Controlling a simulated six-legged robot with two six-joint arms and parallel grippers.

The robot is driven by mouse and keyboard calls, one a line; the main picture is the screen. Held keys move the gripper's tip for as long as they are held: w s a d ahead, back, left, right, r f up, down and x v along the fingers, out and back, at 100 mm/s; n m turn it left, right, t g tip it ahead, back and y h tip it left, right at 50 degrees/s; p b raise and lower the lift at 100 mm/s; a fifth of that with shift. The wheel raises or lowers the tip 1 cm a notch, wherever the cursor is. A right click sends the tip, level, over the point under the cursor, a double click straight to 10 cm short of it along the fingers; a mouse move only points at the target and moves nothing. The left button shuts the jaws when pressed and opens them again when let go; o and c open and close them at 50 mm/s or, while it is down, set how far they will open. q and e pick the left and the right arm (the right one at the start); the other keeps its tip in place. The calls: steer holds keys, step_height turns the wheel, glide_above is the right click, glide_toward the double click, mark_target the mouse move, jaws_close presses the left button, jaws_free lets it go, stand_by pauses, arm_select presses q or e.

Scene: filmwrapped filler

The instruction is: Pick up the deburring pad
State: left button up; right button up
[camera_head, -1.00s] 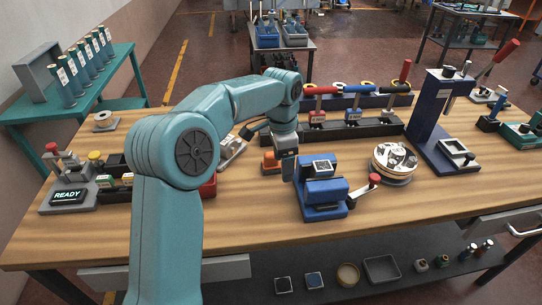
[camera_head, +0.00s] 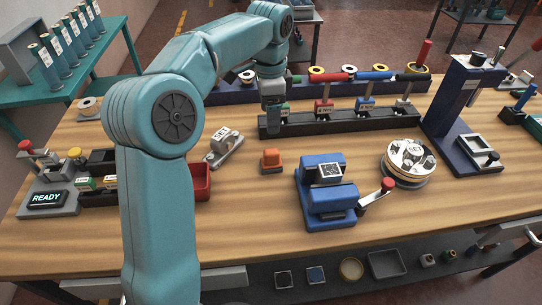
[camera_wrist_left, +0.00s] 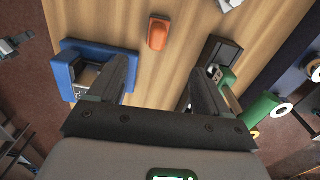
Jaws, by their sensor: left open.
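A small orange block on a grey base (camera_head: 270,158), which I take to be the deburring pad, sits on the wooden table left of the blue vise. It also shows in the left wrist view (camera_wrist_left: 157,32), at the top and beyond the fingertips. My left gripper (camera_head: 273,122) is at the left end of the black tool rack, behind the orange block and apart from it. In the left wrist view its two dark fingers (camera_wrist_left: 162,68) are spread, with only bare table seen between them. My right gripper is not in view.
The blue vise (camera_head: 327,195) with a red-tipped lever stands right of the block. The black rack (camera_head: 345,124) holds handled tools behind it. A grey "SET" fixture (camera_head: 222,148) and red bin (camera_head: 201,182) lie left. A round dial (camera_head: 408,160) and blue press (camera_head: 455,110) stand right.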

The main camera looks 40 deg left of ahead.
arm_select(q)
steer(key=b, duration=0.1)
glide_toward(271, 160)
steer(key=f, duration=0.2)
steer(key=w+a+f, duration=0.1)
steer(key=f, duration=0.3)
steer(key=shift+w+a, duration=0.15)
steer(key=shift+w, duration=0.1)
steer(key=shift+f, duration=0.2)
steer(key=shift+s+f, duration=0.1)
steer(key=shift+f, duration=0.15)
step_height(271, 160, down, 4)
steer(key=shift+s+r, duration=0.1)
steer(key=shift+f, duration=0.55)
steer(key=shift+r, duration=0.1)
steer(key=c, duration=1.2)
steer(key=shift+o, duration=0.2)
